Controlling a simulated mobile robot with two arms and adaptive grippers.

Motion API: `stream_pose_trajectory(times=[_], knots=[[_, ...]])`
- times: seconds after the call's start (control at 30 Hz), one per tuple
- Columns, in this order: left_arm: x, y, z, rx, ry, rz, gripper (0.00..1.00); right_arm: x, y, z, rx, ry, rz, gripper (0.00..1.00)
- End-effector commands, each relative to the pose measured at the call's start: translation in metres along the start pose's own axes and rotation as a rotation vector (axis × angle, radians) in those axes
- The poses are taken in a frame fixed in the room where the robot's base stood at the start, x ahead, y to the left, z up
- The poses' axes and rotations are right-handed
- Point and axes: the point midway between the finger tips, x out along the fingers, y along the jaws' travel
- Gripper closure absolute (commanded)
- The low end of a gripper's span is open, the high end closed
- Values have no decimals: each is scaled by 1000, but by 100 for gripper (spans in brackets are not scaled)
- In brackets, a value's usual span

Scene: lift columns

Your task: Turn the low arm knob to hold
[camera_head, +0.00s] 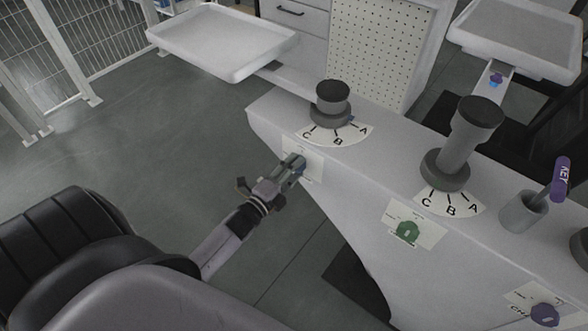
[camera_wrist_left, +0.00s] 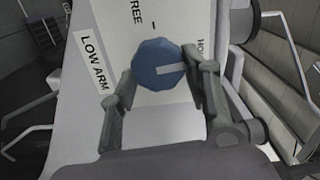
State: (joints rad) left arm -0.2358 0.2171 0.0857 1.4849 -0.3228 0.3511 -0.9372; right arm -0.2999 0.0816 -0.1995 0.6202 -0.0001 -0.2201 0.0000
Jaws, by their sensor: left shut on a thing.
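The low arm knob (camera_wrist_left: 157,64) is blue and many-sided, with a white pointer bar that runs from its middle to the right in the left wrist view, toward a word starting "HO". The rest of that word is hidden by a finger. The white plate (camera_wrist_left: 178,22) also reads "LOW ARM" at the left and "FREE" at the top, with a tick below it. My left gripper (camera_wrist_left: 162,80) is shut on the knob, one finger on each side. In the head view my left gripper (camera_head: 292,168) is at the plate (camera_head: 316,160) on the console front, hiding most of the knob.
The white console (camera_head: 385,165) carries dark column handles (camera_head: 331,98) (camera_head: 468,135) above A-B-C dials. A green knob (camera_head: 407,231) and a purple knob (camera_head: 543,314) sit further right. A purple KEY tag (camera_head: 561,178) stands in a grey cup (camera_head: 523,212). Floor left of the console is clear.

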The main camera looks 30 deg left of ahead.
Motion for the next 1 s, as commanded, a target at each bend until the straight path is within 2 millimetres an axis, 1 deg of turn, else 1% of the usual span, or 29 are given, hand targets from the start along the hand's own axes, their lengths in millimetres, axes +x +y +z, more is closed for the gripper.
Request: stream_pose_trajectory(times=[0.3,0.8,0.83,1.0], knots=[[0,2,-1,98,0,2,84,4,-2,0,1,0,-3,36],[-1,2,0,115,0,3,84,4,-3,0,1,1,-4,36],[0,2,0,115,0,3,54,4,-3,0,1,0,-4,36],[0,2,0,113,0,2,43,4,-3,0,1,0,-4,36]])
